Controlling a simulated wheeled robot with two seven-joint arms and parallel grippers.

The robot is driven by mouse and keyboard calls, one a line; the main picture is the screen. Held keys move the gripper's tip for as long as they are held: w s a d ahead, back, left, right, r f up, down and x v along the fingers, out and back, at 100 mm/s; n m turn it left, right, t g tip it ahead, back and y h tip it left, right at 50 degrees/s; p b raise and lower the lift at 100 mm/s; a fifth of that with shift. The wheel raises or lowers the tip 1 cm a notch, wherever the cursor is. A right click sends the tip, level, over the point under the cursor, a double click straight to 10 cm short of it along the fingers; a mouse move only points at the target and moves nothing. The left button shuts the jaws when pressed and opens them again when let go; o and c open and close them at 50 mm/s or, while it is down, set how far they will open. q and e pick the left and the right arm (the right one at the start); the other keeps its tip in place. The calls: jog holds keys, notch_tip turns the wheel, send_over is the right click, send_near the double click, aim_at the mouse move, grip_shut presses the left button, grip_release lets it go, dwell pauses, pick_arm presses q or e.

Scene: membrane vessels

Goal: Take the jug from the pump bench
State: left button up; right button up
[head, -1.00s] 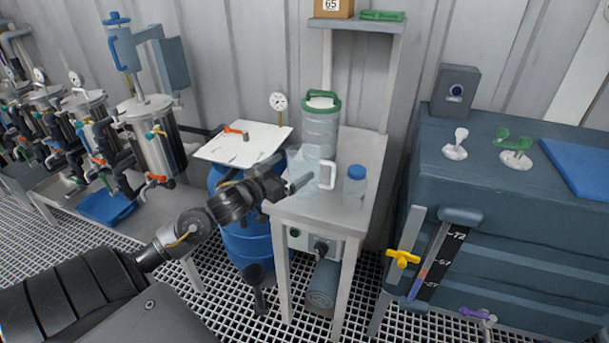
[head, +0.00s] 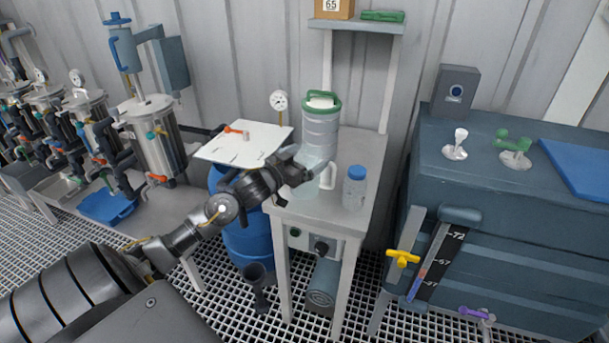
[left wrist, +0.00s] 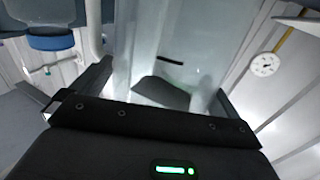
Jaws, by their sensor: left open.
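The clear jug (head: 311,163) with a white handle (head: 328,176) stands on the pump bench (head: 366,148), partly hidden by my left gripper. My left gripper (head: 299,167) is open right at the jug. In the left wrist view the pale see-through wall of the jug (left wrist: 180,50) fills the middle, between the open fingers of my left gripper (left wrist: 160,100). Whether the fingers touch the jug I cannot tell. My right gripper is not in view.
A tall grey canister with a green handle (head: 320,125) stands just behind the jug. A blue-capped bottle (head: 355,188) stands to its right. A white board (head: 243,145) and a blue drum (head: 248,240) are left of the bench. A shelf (head: 355,25) is above.

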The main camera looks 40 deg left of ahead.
pick_arm(q)
jog(key=shift+c, duration=0.3)
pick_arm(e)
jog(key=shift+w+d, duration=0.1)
pick_arm(q)
jog(key=c, duration=1.1)
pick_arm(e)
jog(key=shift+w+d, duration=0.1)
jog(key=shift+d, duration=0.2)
pick_arm(q)
jog(key=shift+r, duration=0.1)
